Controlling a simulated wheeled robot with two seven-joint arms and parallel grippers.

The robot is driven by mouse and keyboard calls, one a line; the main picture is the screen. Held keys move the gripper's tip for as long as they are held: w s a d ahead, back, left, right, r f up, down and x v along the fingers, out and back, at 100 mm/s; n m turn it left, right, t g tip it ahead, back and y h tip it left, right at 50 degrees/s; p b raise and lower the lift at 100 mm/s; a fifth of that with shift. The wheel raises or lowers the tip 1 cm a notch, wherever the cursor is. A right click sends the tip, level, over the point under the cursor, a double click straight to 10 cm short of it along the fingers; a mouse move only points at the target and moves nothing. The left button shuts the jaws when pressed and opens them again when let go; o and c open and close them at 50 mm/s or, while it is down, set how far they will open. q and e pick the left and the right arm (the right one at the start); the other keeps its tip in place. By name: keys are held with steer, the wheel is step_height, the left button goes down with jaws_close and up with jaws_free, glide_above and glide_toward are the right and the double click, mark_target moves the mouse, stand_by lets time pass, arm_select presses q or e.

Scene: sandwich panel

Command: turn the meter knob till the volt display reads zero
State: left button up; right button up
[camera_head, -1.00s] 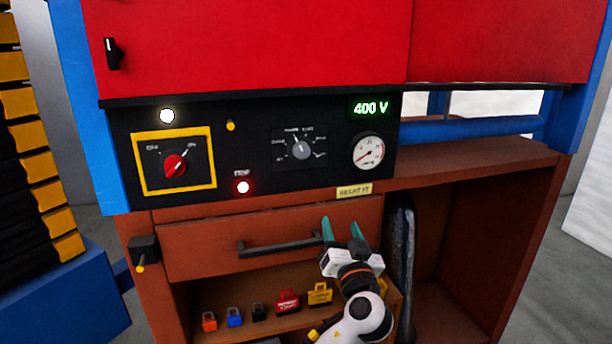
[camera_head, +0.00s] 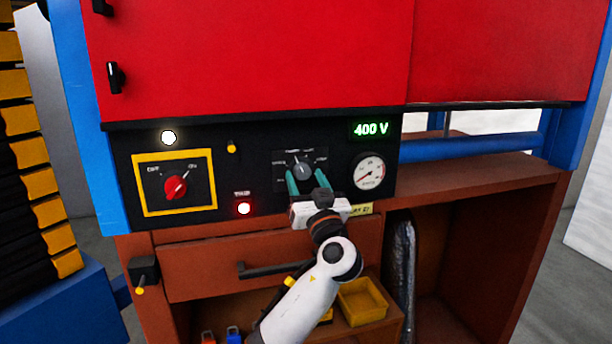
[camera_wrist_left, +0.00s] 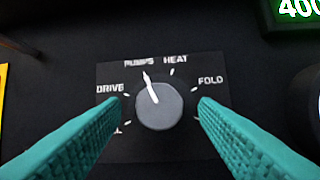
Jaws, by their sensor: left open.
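The meter knob (camera_head: 302,170) is a grey dial on the black panel, and the volt display (camera_head: 371,129) reads 400 V in green. In the left wrist view the knob (camera_wrist_left: 159,104) has its white pointer toward the PUMPS label; DRIVE, HEAT and FOLD labels stand around it. My left gripper (camera_head: 306,179) is open, with its teal fingers either side of the knob. In the left wrist view the fingers (camera_wrist_left: 163,108) flank the knob with gaps, apparently not touching it. A corner of the display (camera_wrist_left: 297,10) shows there. My right gripper is not in view.
A round gauge (camera_head: 369,172) is right of the knob. A drawer handle (camera_head: 275,264) projects below the panel.

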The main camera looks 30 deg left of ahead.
arm_select(q)
steer(key=shift+w+a+r, duration=0.1)
steer(key=shift+w+a, duration=0.1)
steer(key=c, duration=1)
steer(key=shift+o, duration=0.2)
steer(key=shift+m, duration=0.3)
